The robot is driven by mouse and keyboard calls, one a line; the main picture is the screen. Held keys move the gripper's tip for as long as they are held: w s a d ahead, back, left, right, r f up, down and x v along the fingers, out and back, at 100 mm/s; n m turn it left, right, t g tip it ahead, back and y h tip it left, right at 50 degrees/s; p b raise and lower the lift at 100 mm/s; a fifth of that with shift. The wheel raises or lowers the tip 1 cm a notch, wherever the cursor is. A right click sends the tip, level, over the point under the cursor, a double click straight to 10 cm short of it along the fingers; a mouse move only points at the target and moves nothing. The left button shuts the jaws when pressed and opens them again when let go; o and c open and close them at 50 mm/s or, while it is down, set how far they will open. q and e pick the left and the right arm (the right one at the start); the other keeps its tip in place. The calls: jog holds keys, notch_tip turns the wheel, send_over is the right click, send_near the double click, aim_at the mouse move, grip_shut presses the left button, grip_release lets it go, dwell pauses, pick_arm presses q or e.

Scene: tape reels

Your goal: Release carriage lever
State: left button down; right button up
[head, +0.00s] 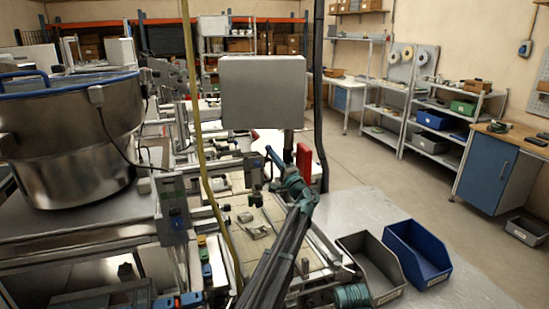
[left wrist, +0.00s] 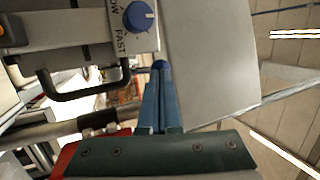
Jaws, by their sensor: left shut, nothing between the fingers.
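My left gripper (head: 272,160) is over the machine, with its arm rising from the bottom middle of the head view. In the left wrist view its two blue fingers (left wrist: 160,85) are shut together and hold nothing. A small blue knob (left wrist: 160,65) shows at the fingertips. It may be the end of the carriage lever; I cannot tell whether the fingers touch it. A panel with a blue dial (left wrist: 138,16) marked FAST is just beyond, with a black bar handle (left wrist: 88,88) to its left. My right gripper is in neither view.
A grey flat panel (head: 262,92) stands behind the gripper, and a yellow hose (head: 197,120) hangs to its left. A steel bowl (head: 70,135) fills the left. A grey bin (head: 372,262) and a blue bin (head: 418,252) sit at lower right. The floor beyond is clear.

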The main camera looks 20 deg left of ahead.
pick_arm(q)
jog(key=w+r+g+h+p, duration=0.1)
jog(key=p, duration=0.4)
jog(key=w+a+r+m+g+h+p, duration=0.1)
jog(key=r+g+h+p, duration=0.1)
jog(key=p, duration=0.4)
jog(key=w+a+r+g+h+p, duration=0.1)
jog(key=p, duration=0.5)
jog(key=shift+w+a+r+g+h, duration=0.2)
jog(key=shift+w+r+g+h, duration=0.1)
jog(key=shift+w+r+h, duration=0.1)
jog(key=shift+w+a+f+m+p, duration=0.15)
jog(key=shift+w+f+m+p, duration=0.05)
jog(key=shift+f+m+p, duration=0.15)
jog(key=shift+w+a, duration=0.5)
jog(key=shift+w, duration=0.2)
jog(key=shift+w+a, duration=0.5)
jog(key=shift+w, duration=0.2)
jog(key=shift+w+a, duration=0.1)
jog(key=s+d+r+p, duration=0.7)
jog(key=d+r+p, duration=0.1)
jog(key=r+p, duration=0.1)
jog(key=shift+r, duration=0.2)
